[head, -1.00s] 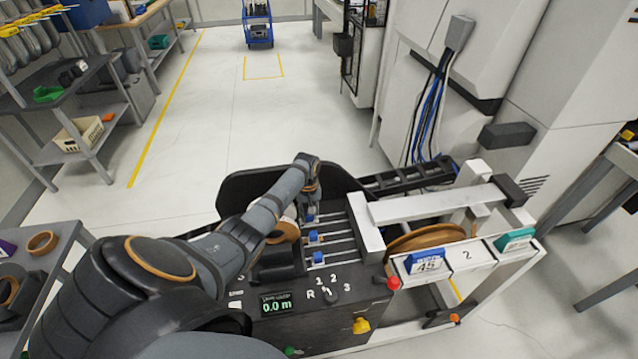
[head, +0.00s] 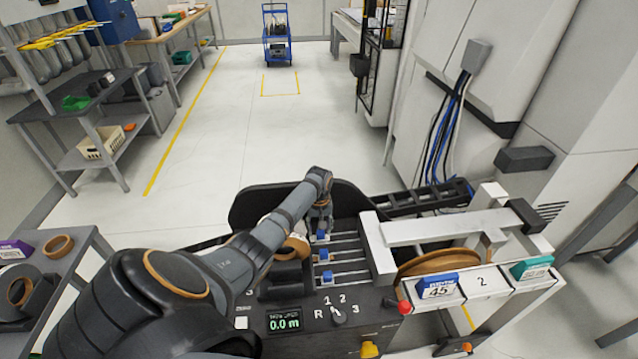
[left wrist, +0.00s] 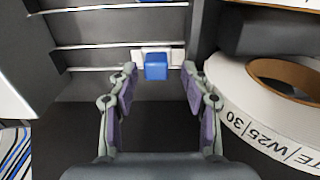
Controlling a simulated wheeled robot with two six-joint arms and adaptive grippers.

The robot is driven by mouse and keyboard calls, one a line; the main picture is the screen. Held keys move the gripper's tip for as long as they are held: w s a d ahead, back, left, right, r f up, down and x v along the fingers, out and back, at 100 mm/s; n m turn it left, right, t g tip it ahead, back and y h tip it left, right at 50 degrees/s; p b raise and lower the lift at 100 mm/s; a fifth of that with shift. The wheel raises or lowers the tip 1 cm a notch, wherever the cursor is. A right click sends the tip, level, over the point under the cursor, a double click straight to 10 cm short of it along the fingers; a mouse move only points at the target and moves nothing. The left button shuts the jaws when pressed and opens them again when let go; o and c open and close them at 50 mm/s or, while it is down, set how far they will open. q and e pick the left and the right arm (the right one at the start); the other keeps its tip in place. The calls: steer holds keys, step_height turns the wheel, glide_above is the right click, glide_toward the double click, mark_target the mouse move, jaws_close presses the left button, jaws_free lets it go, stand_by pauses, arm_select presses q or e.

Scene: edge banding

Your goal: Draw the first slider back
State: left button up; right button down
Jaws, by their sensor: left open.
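Three blue sliders sit on parallel rails on the machine's dark panel: the far slider (head: 322,235), the middle slider (head: 324,255) and the near slider (head: 327,276). My left gripper (head: 321,213) hangs over the far end of the rails, right by the far slider. In the left wrist view, my left gripper (left wrist: 157,100) is open. A blue slider (left wrist: 156,66) on a white carriage stands just ahead of its fingertips, centred between them. I cannot tell whether the fingers touch it. My right gripper is not in view.
A white tape roll (left wrist: 280,100) lies close beside the gripper in the left wrist view. The panel has a display (head: 285,319) reading 0.0 m, a knob (head: 338,317) and a red ball (head: 404,307). A white frame (head: 440,226) stands right of the rails.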

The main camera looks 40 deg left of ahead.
mark_target(319, 232)
arm_select(q)
step_height(319, 232, up, 7)
steer(key=shift+f, duration=0.15)
stand_by(0.5)
